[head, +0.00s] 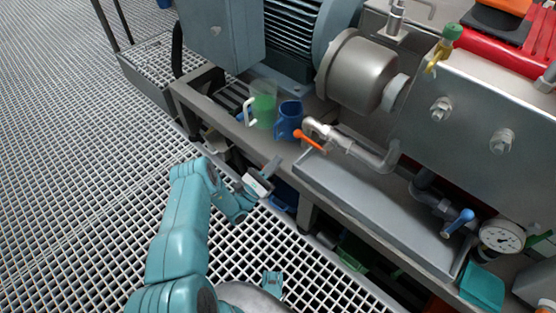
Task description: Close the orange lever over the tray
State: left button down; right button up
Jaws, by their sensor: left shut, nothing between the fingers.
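The orange lever (308,141) sits on a grey metal valve and pipe fitting, slanting down to the right over the left end of the tray. The grey tray (370,210) lies along the front of the bench. My left gripper (275,163) reaches up from the lower left in front of the bench edge. Its fingers are shut and empty, to the left of and lower in the picture than the orange lever, and apart from it. My right gripper is not clearly seen; a small teal part shows at the bottom edge.
A blue mug (288,120) and a clear jug with green contents (263,104) stand left of the lever. A blue-handled valve (459,221) and a gauge (501,236) stand at the right. The grating floor (90,180) at left is clear.

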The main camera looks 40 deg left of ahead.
aim_at(311, 142)
pick_arm(q)
jog(key=b+x, duration=0.1)
jog(key=x, duration=0.6)
jog(key=shift+d+r, duration=0.1)
jog(key=shift+d, duration=0.1)
jog(key=shift+w, duration=0.1)
jog(key=shift+a+r, duration=0.1)
jog(key=shift+a, duration=0.1)
